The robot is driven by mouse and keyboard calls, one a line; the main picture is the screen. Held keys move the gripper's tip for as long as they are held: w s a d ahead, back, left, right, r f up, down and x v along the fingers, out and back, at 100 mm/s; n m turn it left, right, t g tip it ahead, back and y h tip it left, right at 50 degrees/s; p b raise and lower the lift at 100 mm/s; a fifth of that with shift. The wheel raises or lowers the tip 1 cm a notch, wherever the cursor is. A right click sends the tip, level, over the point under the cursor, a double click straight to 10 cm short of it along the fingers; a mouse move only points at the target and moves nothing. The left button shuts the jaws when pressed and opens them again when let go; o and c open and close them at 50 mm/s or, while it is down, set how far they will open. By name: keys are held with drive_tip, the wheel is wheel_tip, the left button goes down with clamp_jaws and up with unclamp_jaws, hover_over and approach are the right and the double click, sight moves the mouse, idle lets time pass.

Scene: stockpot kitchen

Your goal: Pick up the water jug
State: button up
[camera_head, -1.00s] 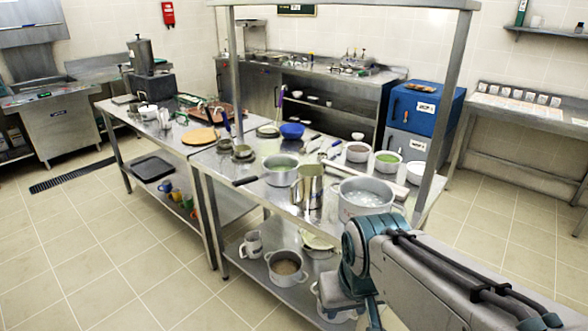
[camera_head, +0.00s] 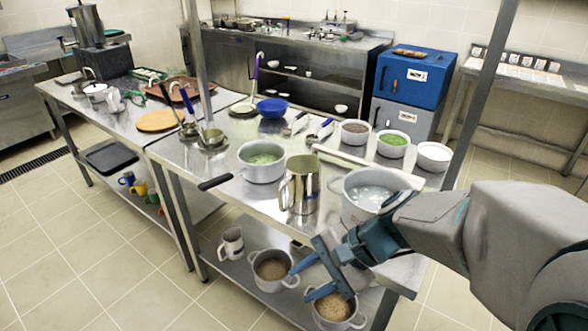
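A tall metal jug (camera_head: 300,186) with a side handle stands upright near the front edge of the steel table (camera_head: 215,165). A smaller pale jug or mug with a handle (camera_head: 232,243) stands on the lower shelf. The frames do not label which is the water jug. My gripper (camera_head: 300,283) is at the lower middle of the head view, its two blue fingers spread apart and empty. It is in front of the table's front edge, lower in the picture than the metal jug and apart from it. It partly covers the lower shelf.
A green-filled pan (camera_head: 262,160) stands left of the metal jug, its handle pointing left. A large pot of clear liquid (camera_head: 368,197) stands right of it. Pots with grainy contents (camera_head: 273,270) sit on the lower shelf. A steel post (camera_head: 480,95) rises at the right.

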drive_tip(key=w+a+f+m+t+y+b, duration=0.1)
drive_tip(key=w+f+m+t+y+b, duration=0.3)
drive_tip(key=w+m, duration=0.3)
drive_tip(key=m+t+y+b, duration=0.1)
drive_tip(key=m+t+b, duration=0.2)
drive_tip(key=m+t, duration=0.5)
approach(297, 189)
drive_tip(key=s+a+f+m, duration=0.1)
drive_tip(key=s+a+f, duration=0.1)
drive_tip(key=s+a, duration=0.1)
drive_tip(key=shift+g, duration=0.4)
drive_tip(key=x, duration=1.3)
drive_tip(key=shift+b, duration=0.35)
clamp_jaws()
